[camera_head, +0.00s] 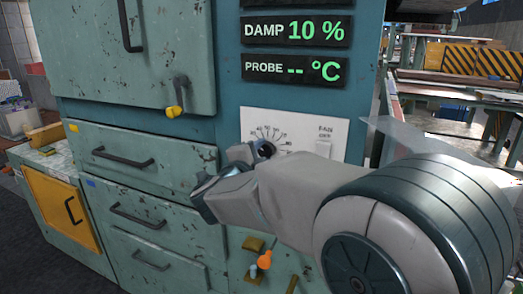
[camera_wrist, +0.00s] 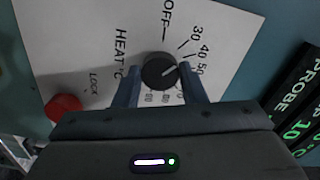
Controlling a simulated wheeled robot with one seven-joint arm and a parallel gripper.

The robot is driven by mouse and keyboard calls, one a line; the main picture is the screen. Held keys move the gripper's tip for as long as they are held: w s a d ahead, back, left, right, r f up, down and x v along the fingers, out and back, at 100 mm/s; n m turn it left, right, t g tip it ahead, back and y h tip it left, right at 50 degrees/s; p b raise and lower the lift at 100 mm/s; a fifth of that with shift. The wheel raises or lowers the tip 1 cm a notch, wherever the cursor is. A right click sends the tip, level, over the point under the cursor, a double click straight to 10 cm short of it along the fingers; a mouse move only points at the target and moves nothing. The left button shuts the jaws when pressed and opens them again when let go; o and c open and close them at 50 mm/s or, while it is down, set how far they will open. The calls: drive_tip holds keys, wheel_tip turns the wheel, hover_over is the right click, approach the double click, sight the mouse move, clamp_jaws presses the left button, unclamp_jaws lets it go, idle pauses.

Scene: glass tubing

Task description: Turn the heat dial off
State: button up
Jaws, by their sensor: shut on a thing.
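The heat dial (camera_wrist: 158,72) is a dark round knob with a pale pointer line on a white panel (camera_wrist: 90,35) in the wrist view. The panel reads OFF, HEAT °C and several numbers. The pointer is turned away from OFF, toward the numbers near 50. My gripper (camera_wrist: 160,85) has its two fingers on either side of the dial, shut on it. In the head view the dial (camera_head: 264,148) shows just past my gripper (camera_head: 250,152), and my arm hides the lower panel.
A red button (camera_wrist: 63,107) marked LOCK sits on the panel. Displays above read DAMP 10 % (camera_head: 297,32) and PROBE -- °C (camera_head: 297,68). A yellow-tipped lever (camera_head: 175,111), green drawers (camera_head: 140,155) and an orange knob (camera_head: 264,260) are nearby.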

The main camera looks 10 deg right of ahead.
drive_tip(key=n+p, duration=0.2)
drive_tip(key=n, duration=0.2)
drive_tip(key=shift+n, duration=0.3)
drive_tip(key=shift+n+p, duration=1.25)
drive_tip(key=shift+n, duration=0.75)
drive_tip(key=shift+f, duration=0.15)
drive_tip(key=o, duration=1)
drive_tip(key=shift+s, duration=0.1)
drive_tip(key=b+v, duration=0.2)
drive_tip(key=v, duration=1.1)
drive_tip(key=shift+s+a, duration=0.2)
drive_tip(key=shift+s, duration=0.15)
